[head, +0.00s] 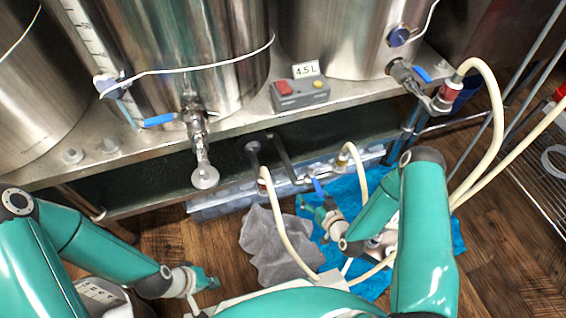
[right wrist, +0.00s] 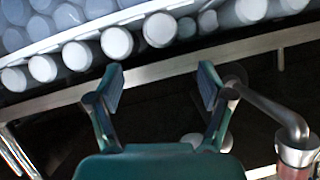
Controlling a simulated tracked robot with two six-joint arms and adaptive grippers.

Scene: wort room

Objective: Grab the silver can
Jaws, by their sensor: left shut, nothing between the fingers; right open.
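Several pale silver-grey cylinders with whitish round ends, which look like cans (right wrist: 160,30), lie in a row along the top of the right wrist view. I cannot tell which one is the silver can. My right gripper (right wrist: 155,88) is open and empty, with the row beyond its fingertips and apart from them. In the head view my right gripper (head: 319,213) is low, in front of the shelf, partly hidden by my own arm. My left gripper (head: 208,283) is shut and empty at the lower left, above the wooden floor.
Steel tanks with taps stand on a metal shelf (head: 240,127). A grey control box (head: 300,93) is on it by a "4.5 L" label. Hoses (head: 280,225) loop near my right arm. A grey cloth (head: 270,245) and blue sheet (head: 345,190) lie on the floor.

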